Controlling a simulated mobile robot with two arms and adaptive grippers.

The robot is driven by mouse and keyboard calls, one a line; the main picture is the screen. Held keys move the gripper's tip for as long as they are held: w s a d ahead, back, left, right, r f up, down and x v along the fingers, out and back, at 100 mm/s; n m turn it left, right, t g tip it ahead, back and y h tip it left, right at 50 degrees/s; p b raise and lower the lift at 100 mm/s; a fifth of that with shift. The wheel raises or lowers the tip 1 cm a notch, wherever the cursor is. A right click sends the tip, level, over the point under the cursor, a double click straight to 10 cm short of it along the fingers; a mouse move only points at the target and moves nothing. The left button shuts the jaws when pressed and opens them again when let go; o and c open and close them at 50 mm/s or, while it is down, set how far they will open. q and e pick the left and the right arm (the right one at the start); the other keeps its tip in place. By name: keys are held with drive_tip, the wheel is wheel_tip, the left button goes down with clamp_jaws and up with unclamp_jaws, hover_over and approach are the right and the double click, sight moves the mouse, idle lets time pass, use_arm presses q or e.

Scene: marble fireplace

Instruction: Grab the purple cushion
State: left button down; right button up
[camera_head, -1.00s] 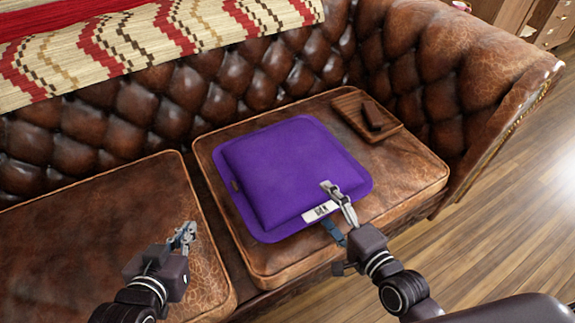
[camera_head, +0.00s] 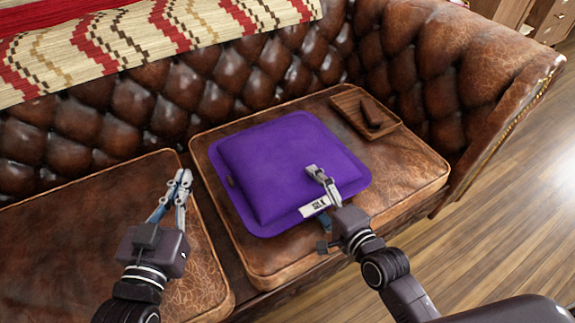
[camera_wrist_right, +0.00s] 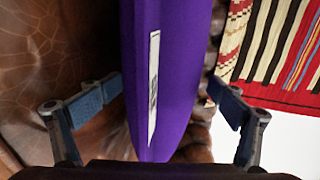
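The purple cushion (camera_head: 285,165) lies on the right seat of the brown leather sofa, its white label (camera_head: 314,207) on the near edge. My right gripper (camera_head: 319,196) is at that near edge. One finger shows above the cushion, and the other is mostly hidden below the edge. In the right wrist view, my right gripper (camera_wrist_right: 168,98) is open with the cushion (camera_wrist_right: 178,60) between its fingers. A gap shows on the left side; the right finger is close to the cushion. My left gripper (camera_head: 183,176) is above the left seat, with nothing visible in it, its fingertips appearing close together.
A wooden tray (camera_head: 349,104) with a small brown object (camera_head: 371,112) lies behind the cushion to the right. The tufted backrest (camera_head: 215,85) and right armrest (camera_head: 480,80) bound the seat. A patterned blanket (camera_head: 130,40) covers the backrest. The left seat (camera_head: 90,220) is clear.

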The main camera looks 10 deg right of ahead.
drive_tip(key=shift+c, duration=0.3)
drive_tip(key=c, duration=1.5)
drive_tip(key=shift+r, duration=0.15)
drive_tip(key=shift+c, duration=0.9)
drive_tip(key=shift+r, duration=0.1)
